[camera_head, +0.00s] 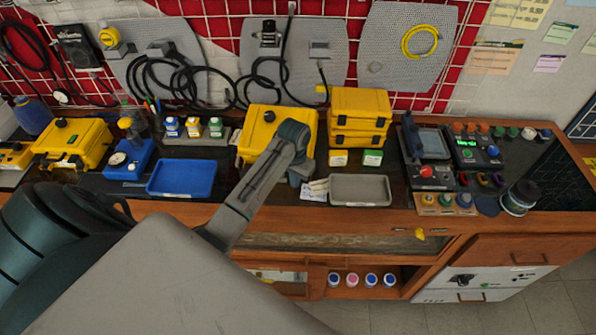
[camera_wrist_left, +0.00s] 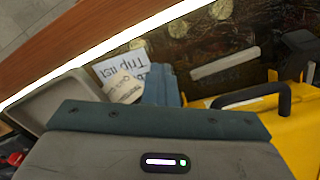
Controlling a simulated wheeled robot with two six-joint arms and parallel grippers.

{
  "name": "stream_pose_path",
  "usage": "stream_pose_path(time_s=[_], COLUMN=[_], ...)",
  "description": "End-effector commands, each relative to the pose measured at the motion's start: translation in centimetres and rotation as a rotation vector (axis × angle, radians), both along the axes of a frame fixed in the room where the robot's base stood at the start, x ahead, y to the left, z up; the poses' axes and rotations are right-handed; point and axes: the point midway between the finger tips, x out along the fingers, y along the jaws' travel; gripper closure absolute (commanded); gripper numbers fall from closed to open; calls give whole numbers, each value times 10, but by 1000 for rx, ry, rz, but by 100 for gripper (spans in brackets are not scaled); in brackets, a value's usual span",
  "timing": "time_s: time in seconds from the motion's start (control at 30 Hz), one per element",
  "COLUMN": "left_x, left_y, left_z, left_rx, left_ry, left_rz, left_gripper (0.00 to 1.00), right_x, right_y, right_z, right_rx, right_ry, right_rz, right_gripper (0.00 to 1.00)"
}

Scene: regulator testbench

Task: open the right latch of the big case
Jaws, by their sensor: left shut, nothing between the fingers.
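The big yellow case (camera_head: 256,125) stands closed at the middle of the bench, and its front right part is hidden behind my left arm. In the left wrist view, part of a yellow case (camera_wrist_left: 301,135) with a black handle (camera_wrist_left: 252,93) shows at the right. The right latch cannot be made out clearly in either view. My left gripper (camera_head: 299,178) points down at the front right of the big case, beside the grey tray. Its shut fingers (camera_wrist_left: 163,86) show in the left wrist view, with nothing between them. Whether it touches the case cannot be told.
A grey tray (camera_head: 360,203) and a printed card (camera_head: 314,196) lie just right of my gripper. A blue tray (camera_head: 183,193) lies to the left. The bench's wooden front edge is close.

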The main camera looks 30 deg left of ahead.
Motion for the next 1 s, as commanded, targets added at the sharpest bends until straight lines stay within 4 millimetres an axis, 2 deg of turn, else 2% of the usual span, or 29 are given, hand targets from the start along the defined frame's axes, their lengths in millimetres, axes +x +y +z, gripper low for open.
stream_pose_path(time_s=[0.7,1.0], left_x=[-14,-14], left_y=[-5,-5], left_z=[21,21], left_rx=[0,0], left_ry=[0,1], left_rz=[0,0], left_gripper=[100,100], right_x=[0,0], right_y=[-1,2], right_z=[0,0], right_rx=[-1,3], right_ry=[0,0], right_rz=[1,-1], right_gripper=[100,100])
